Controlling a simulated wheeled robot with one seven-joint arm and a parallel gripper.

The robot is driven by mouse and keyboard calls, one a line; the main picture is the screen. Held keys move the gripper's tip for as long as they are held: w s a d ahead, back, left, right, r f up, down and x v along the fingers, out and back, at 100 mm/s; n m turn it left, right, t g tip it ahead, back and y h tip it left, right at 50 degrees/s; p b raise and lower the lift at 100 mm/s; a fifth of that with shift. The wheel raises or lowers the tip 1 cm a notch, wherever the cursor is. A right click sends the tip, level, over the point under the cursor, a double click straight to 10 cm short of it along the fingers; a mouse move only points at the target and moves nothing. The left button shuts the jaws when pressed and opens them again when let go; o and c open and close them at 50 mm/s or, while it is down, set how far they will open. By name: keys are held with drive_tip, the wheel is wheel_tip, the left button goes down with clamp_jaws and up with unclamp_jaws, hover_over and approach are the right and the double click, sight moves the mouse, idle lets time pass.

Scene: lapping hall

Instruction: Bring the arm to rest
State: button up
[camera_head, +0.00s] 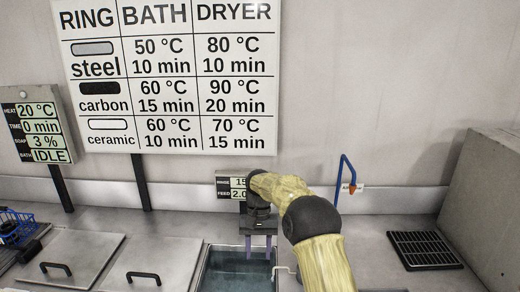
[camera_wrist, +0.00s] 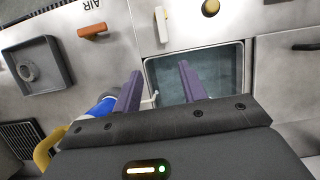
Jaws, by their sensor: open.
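My arm reaches up from the bottom of the head view, and its wrist bends down above the counter. My gripper (camera_head: 258,249) points down over a rectangular water basin (camera_head: 236,271) set in the metal counter. In the wrist view, the two purple fingers of my gripper (camera_wrist: 160,70) stand apart with nothing held between them. The basin (camera_wrist: 225,75) shows behind and to the right of the fingers there. Part of the basin is hidden by my gripper and arm in both views.
Two closed lids with black handles (camera_head: 75,255) (camera_head: 165,252) lie left of the basin. A blue wire basket (camera_head: 14,225) is at far left. A blue bent pipe (camera_head: 345,175) stands behind my arm. A black grate (camera_head: 424,250) and a grey block (camera_head: 485,205) are at right.

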drive_tip(key=s+d+r+t, duration=0.1)
drive_tip(key=s+d+t, duration=0.1)
drive_tip(key=s+d, duration=0.3)
drive_tip(key=s+d+r+t, duration=0.1)
drive_tip(key=s+d, duration=0.4)
drive_tip(key=s, duration=0.7)
drive_tip(key=s+d+r+t, duration=0.1)
drive_tip(key=s+d+t, duration=0.2)
drive_tip(key=s+d, duration=0.3)
drive_tip(key=shift+s+t+p, duration=0.3)
drive_tip(key=shift+s+p, duration=0.05)
drive_tip(key=shift+s, duration=0.8)
